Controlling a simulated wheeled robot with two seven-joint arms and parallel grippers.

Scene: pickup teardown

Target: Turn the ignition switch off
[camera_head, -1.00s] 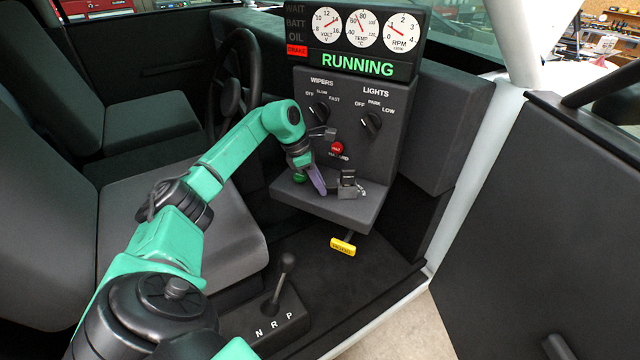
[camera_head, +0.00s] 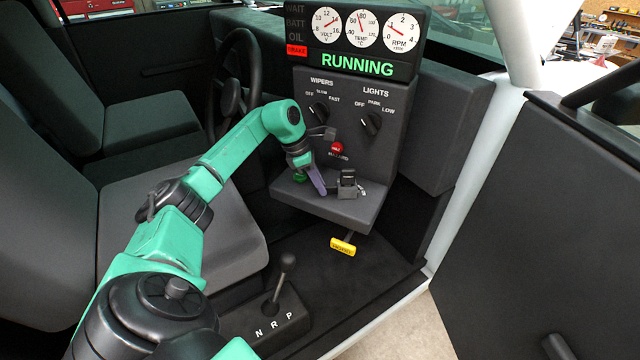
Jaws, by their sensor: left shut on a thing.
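My left gripper (camera_head: 318,182) has its purple fingertip down at the dash shelf, beside a green knob (camera_head: 300,177) that it partly covers. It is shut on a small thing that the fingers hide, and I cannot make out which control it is. A grey block with a black top and a small silver piece (camera_head: 347,186) stands on the shelf just right of the fingers, apart from them. I cannot read a label that marks the ignition switch. The display (camera_head: 357,65) reads RUNNING in green. My right gripper is not in view.
Above the shelf (camera_head: 345,213) are a red hazard button (camera_head: 337,148), the wipers knob (camera_head: 319,111) and the lights knob (camera_head: 371,123). A yellow handle (camera_head: 343,246) hangs below. The gear lever (camera_head: 281,279) stands on the floor. The steering wheel (camera_head: 233,85) is to the left.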

